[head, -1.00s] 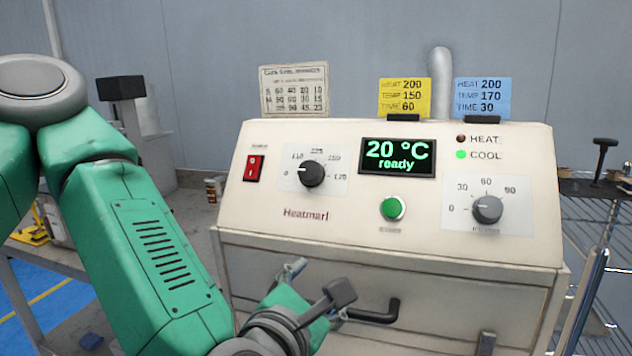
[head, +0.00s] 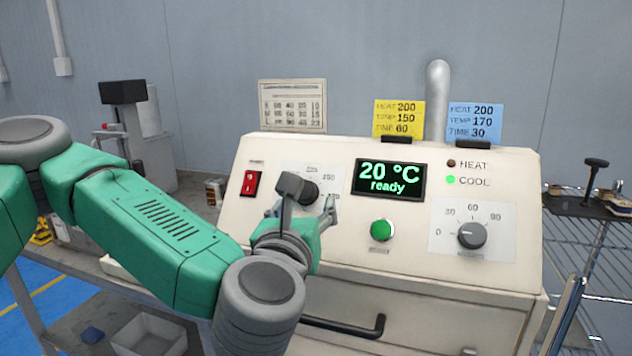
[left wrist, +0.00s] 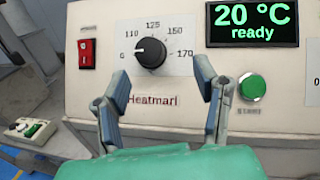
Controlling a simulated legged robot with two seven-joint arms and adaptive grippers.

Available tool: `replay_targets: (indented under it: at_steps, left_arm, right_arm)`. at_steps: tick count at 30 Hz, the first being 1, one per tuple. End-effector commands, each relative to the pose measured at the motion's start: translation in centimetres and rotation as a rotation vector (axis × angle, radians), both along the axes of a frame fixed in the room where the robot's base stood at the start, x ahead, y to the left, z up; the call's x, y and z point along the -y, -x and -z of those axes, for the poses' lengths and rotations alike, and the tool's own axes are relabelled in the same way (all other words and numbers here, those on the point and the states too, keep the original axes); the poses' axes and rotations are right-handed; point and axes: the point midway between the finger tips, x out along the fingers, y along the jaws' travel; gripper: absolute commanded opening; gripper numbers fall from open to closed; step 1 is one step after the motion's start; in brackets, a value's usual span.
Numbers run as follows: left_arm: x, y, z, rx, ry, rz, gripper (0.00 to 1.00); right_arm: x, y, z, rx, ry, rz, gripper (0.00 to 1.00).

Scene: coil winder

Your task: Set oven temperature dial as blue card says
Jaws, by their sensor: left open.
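The blue card (head: 474,123) stands on top of the oven at the right and reads HEAT 200, TEMP 170, TIME 30. The temperature dial (left wrist: 150,53) is black, on a scale from 0 to 170; its pointer appears to face left, toward 0. In the head view the dial (head: 309,191) is partly hidden by my wrist. My left gripper (head: 301,207) is open and empty in front of the panel. In the left wrist view its fingers (left wrist: 152,85) are spread below the dial, apart from it. My right gripper is out of view.
The display (head: 390,179) reads 20 °C, ready. A green button (head: 382,230), a red switch (head: 251,183) and a timer dial (head: 472,234) share the panel. A yellow card (head: 399,118) stands left of the blue one. The oven's door handle (head: 345,328) sticks out below.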

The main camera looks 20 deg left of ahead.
Motion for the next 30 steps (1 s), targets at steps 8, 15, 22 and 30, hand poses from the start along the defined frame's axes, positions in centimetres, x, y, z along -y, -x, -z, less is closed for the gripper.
replay_targets:
  at_steps: [8, 15, 22, 30]
  left_arm:
    - [-0.1, -4.9, 0.0, 0.0, -0.008, -0.004, 0.55]
    - [0.5, -6.5, -0.1, 0.001, -0.015, -0.003, 0.55]
    - [-0.5, -6.4, 0.0, 0.0, -0.005, 0.0, 0.55]
    - [-0.5, -6.5, 0.0, -0.001, -0.007, -0.008, 0.06]
  right_arm:
    - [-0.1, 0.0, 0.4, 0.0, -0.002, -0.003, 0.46]
    - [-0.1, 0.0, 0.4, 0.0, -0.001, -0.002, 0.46]
    - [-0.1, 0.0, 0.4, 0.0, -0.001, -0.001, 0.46]
    - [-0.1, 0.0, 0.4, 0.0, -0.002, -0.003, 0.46]
